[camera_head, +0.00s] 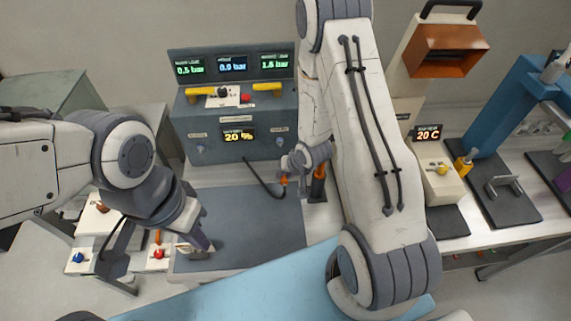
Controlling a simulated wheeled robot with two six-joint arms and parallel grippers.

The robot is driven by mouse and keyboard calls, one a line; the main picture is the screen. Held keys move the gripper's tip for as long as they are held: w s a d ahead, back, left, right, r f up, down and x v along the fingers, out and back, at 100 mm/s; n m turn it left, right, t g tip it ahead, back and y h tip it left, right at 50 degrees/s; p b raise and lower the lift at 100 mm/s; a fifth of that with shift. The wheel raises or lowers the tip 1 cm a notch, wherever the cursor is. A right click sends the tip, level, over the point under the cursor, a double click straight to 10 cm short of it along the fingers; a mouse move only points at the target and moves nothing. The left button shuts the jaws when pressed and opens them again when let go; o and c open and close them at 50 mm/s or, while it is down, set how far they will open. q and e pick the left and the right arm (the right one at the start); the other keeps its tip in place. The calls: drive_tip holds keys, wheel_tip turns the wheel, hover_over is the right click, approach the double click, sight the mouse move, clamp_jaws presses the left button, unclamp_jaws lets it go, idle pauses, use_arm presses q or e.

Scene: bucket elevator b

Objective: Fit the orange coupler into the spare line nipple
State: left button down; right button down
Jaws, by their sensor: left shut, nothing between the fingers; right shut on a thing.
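My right gripper (286,172) is shut on the small orange coupler (284,181), in front of the grey console (225,110). A black hose (262,184) runs from the console's lower front and curves up to the coupler. Two small fittings sit on the console's lower face, a left one (200,149) and a right one (280,141); I cannot tell which is the spare line nipple. The coupler is below the right fitting and apart from it. My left gripper (198,244) is shut and empty over the near left of the dark mat.
The dark mat (235,215) below the console is mostly clear. An orange-and-black object (318,185) stands just right of my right gripper. Yellow handles (267,87) jut from the console top. A blue panel (240,290) lies across the front.

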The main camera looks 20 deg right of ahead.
drive_tip(key=shift+w, duration=0.1)
idle(0.3)
drive_tip(key=shift+w+d+p, duration=0.3)
drive_tip(key=shift+w, duration=0.55)
drive_tip(key=shift+w+d+p, duration=0.25)
drive_tip(key=shift+w, duration=0.55)
drive_tip(key=shift+w+d+p, duration=0.15)
drive_tip(key=shift+w+p, duration=0.05)
drive_tip(key=shift+w, duration=0.35)
drive_tip(key=shift+w+d+p, duration=0.15)
drive_tip(key=shift+w, duration=0.35)
drive_tip(key=shift+w+p, duration=0.1)
drive_tip(key=shift+p, duration=0.25)
drive_tip(key=shift+w+d, duration=0.1)
drive_tip(key=shift+w, duration=0.25)
